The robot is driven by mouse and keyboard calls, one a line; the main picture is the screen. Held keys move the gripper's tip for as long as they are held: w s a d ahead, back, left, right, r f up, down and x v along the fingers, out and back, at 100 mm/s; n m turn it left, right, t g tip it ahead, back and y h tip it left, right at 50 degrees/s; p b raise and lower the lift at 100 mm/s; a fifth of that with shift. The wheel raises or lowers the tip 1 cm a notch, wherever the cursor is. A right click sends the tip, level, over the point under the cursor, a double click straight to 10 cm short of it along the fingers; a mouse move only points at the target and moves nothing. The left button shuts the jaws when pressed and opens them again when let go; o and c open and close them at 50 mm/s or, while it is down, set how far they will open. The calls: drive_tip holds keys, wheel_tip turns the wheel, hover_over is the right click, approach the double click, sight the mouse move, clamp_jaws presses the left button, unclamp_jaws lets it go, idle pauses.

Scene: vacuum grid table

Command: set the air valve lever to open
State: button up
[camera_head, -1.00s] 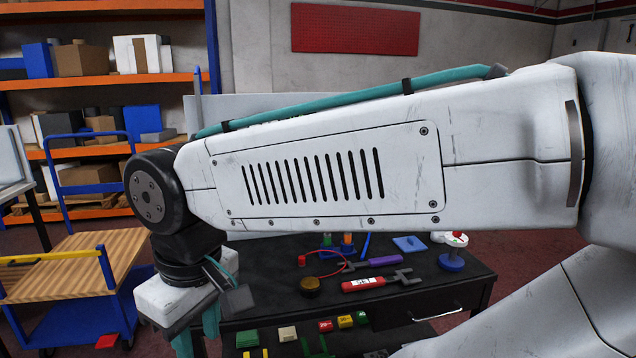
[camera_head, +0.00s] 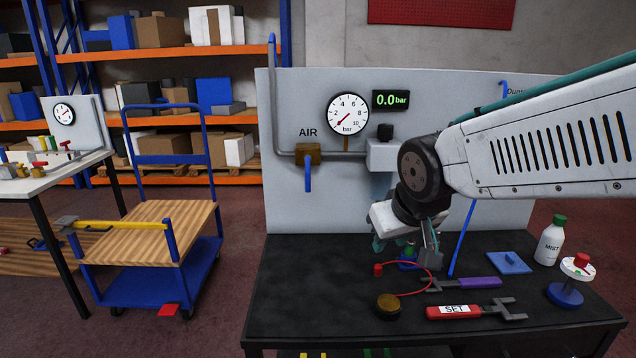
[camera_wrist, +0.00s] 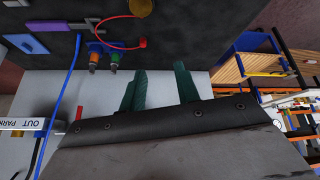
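The air valve (camera_head: 308,154) is a brass block on the grey pipe of the back panel, under the word AIR. Its blue lever (camera_head: 308,176) hangs straight down, across the line of the horizontal pipe. The dial gauge (camera_head: 347,114) has its needle at the low end, and the digital display (camera_head: 391,100) reads 0.0 bar. My gripper (camera_head: 393,244) is right of the valve, low in front of the panel and above the black table, apart from the lever. In the wrist view, its two teal fingers (camera_wrist: 160,90) stand apart with nothing between them. The valve lever is not clear there.
On the black table (camera_head: 290,300) lie a red SET tool (camera_head: 465,311), a purple-handled tool (camera_head: 468,283), a brass disc (camera_head: 389,306) and a blue pad (camera_head: 510,262). A MIST bottle (camera_head: 550,243) stands right. A blue cart (camera_head: 150,275) stands left. The table's left part is clear.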

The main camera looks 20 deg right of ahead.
drive_tip(key=w+f+n+t, duration=0.1)
drive_tip(key=w+t, duration=0.4)
drive_tip(key=w, duration=1.1)
drive_tip(key=n+t+y, duration=0.2)
drive_tip(key=t+y, duration=0.4)
approach(309, 184)
drive_tip(key=w, duration=0.3)
drive_tip(key=x, duration=0.8)
drive_tip(key=shift+s+a, duration=0.15)
drive_tip(key=shift+a, duration=0.2)
clamp_jaws()
